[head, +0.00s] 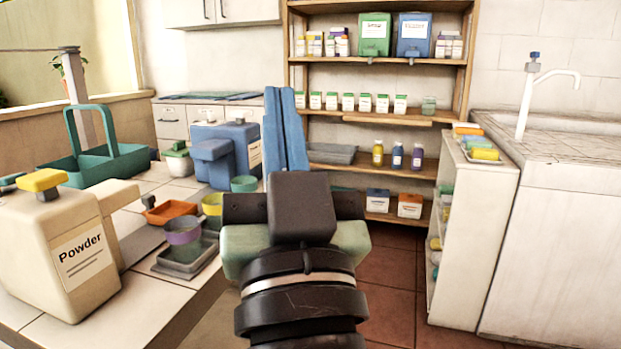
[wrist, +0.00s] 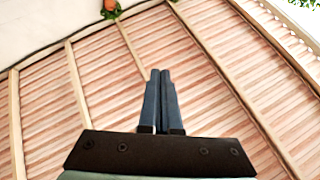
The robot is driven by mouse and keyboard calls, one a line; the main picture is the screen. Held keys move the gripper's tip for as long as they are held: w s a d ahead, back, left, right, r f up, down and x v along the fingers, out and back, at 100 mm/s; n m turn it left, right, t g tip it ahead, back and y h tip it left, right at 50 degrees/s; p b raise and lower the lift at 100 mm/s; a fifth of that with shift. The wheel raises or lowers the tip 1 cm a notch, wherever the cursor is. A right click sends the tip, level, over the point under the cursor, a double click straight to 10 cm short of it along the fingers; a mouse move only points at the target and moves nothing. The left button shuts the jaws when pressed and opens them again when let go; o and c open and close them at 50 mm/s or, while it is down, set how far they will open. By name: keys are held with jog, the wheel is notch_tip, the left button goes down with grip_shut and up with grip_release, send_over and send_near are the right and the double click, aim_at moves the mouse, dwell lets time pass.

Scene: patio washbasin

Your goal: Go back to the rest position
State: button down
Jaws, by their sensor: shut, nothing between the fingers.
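My gripper (head: 285,130) stands in the middle of the head view, with its blue fingers pointing up. The two fingers are together and hold nothing. In the wrist view my gripper (wrist: 160,75) shows both fingers close side by side, with the slatted roof (wrist: 90,90) behind them. No object touches the fingers in either view.
At the left a tiled counter (head: 30,318) holds a Powder jug (head: 70,255), a teal caddy (head: 105,160), a blue container (head: 228,155) and small cups. A wooden shelf (head: 375,62) stands behind. At the right are a white cabinet (head: 478,215) and a washbasin (head: 560,150). Floor (head: 395,275) is clear between.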

jog(key=s+d+r+m+t+h+p, duration=0.1)
jog(key=s+r+t+h+p, duration=0.1)
jog(key=s+r, duration=0.3)
jog(key=s+d+r+t+h+p, duration=0.1)
jog(key=s+d+r+h, duration=0.1)
jog(key=r, duration=0.6)
notch_tip(320, 180, up, 35)
jog(key=p, duration=3.6)
jog(key=shift+w+a+p, duration=0.3)
jog(key=shift+w+a, duration=0.05)
jog(key=shift+a, duration=0.05)
